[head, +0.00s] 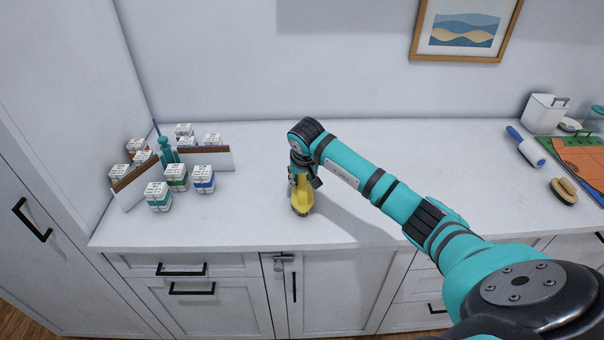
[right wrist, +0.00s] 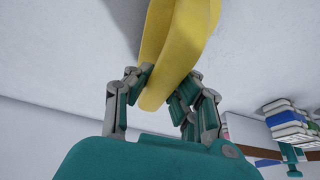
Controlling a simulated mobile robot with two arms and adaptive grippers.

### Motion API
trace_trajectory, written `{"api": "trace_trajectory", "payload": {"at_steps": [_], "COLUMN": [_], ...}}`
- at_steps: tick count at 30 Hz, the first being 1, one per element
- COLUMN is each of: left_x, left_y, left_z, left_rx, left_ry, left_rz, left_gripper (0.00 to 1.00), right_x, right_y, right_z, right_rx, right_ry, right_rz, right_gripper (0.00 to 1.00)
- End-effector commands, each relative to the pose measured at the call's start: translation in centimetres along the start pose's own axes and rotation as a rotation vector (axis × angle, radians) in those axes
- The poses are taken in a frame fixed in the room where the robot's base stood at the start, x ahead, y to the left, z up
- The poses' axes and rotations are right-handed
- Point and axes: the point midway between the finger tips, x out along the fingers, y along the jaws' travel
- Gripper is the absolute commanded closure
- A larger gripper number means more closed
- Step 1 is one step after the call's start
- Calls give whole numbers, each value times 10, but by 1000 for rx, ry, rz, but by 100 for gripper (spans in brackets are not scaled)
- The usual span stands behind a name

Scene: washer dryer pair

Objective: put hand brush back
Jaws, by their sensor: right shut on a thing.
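My right gripper (head: 303,184) is shut on a yellow thing (head: 302,200), which looks like the hand brush, on or just above the white counter. In the right wrist view its fingers (right wrist: 168,79) close on both sides of the long yellow body (right wrist: 180,40), which runs up out of the picture. In the head view its lower edge looks dark; whether it touches the counter I cannot tell. My left gripper is not in view.
Several small labelled boxes (head: 177,177) and low dividers (head: 207,158) stand at the left of the counter (head: 400,150). At the right lie a blue-and-white roller (head: 525,146), a wooden brush-like thing (head: 564,191), a white bin (head: 543,112) and an orange-green mat (head: 577,160).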

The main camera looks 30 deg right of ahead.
Motion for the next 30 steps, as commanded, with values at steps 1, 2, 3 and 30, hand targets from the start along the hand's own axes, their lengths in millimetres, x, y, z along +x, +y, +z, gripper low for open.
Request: {"api": "trace_trajectory", "payload": {"at_steps": [1,2,3,30], "left_x": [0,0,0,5], "left_y": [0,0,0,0], "left_z": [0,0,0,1], "left_rx": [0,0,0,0], "left_ry": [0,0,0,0], "left_rz": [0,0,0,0], "left_gripper": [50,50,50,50], "right_x": [0,0,0,-12], "right_y": [0,0,0,0], "right_z": [0,0,0,-2], "right_rx": [0,0,0,0], "right_ry": [1,2,2,7], "right_rz": [-2,-2,-1,-2], "right_gripper": [100,100,100,57]}}
